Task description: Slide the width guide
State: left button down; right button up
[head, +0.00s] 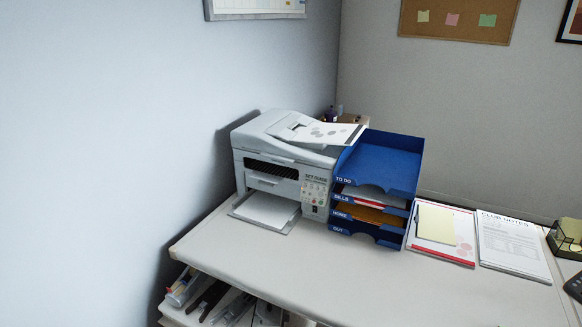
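A light grey printer (285,165) stands at the back left of the desk, by the wall. A sheet with grey round marks (325,133) lies on its top feeder. A lower paper tray (246,213) sticks out at its front with white paper (268,209) in it. The label on its front panel seems to read "SET GUIDE". The width guide is too small to tell apart from the feeder or tray. Neither of my grippers is in view.
Blue stacked letter trays (392,168) stand close against the printer's right side. The front of the desk (330,275) is clear. A shelf below the left end holds office items.

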aim_at(291, 221)
jog(key=i+l+z, duration=0.15)
jog(key=i+z, duration=0.15)
jog(key=i, duration=0.15)
jog(key=i+l+z, duration=0.1)
jog(key=i+z, duration=0.2)
jog(key=i, duration=0.15)
